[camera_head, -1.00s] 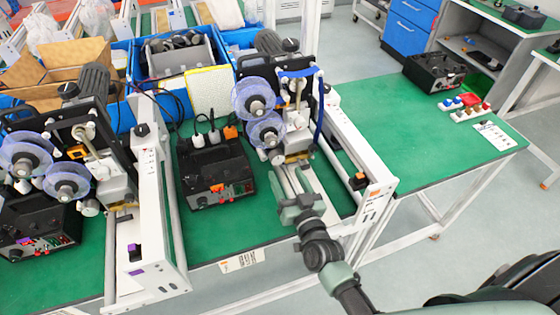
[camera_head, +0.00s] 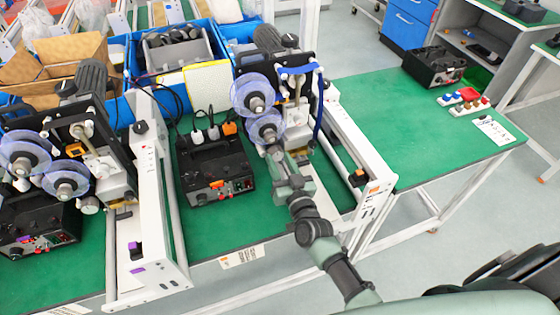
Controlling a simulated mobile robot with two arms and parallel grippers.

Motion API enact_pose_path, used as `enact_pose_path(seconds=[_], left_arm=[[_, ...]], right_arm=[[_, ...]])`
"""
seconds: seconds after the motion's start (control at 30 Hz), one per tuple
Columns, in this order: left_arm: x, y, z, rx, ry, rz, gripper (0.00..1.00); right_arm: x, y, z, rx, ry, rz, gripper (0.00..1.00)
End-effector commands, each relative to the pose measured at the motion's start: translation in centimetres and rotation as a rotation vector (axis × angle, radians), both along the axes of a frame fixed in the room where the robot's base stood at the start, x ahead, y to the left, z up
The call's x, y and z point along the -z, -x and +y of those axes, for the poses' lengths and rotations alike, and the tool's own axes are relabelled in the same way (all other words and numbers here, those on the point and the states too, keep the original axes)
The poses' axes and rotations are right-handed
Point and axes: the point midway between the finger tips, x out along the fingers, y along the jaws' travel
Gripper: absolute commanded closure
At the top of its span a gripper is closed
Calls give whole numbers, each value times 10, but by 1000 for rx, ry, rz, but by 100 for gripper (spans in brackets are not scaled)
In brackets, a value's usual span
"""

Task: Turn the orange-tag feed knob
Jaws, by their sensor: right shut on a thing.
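The orange-tag machine stands right of centre, with an orange tag (camera_head: 380,187) on the front end of its white rail frame. It carries two translucent blue reels (camera_head: 254,96) and a grey motor on top. My right gripper (camera_head: 275,153) reaches up from the lower right to just below the lower reel. It is shut on the small feed knob there, which the fingers and wrist mostly hide. I cannot tell how far the knob is turned. My left gripper is out of view.
A similar machine with a purple tag (camera_head: 136,270) stands at left. A black control box (camera_head: 215,168) with an orange mark sits left of my gripper. Blue bins (camera_head: 180,50) stand behind. The green tabletop (camera_head: 400,125) at right is mostly clear.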

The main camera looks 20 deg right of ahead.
Motion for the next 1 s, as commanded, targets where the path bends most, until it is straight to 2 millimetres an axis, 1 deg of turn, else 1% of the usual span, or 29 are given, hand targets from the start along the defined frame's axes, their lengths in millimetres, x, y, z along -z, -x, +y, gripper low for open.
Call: enact_pose_path(seconds=[0.17, 0.37, 1.0], left_arm=[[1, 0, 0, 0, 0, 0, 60], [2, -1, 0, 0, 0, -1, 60], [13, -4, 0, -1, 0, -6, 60]], right_arm=[[0, 0, 0, 0, -33, 1, 100], [0, 0, 0, 0, -138, 4, 100], [1, 0, -1, 0, -719, 24, 100]])
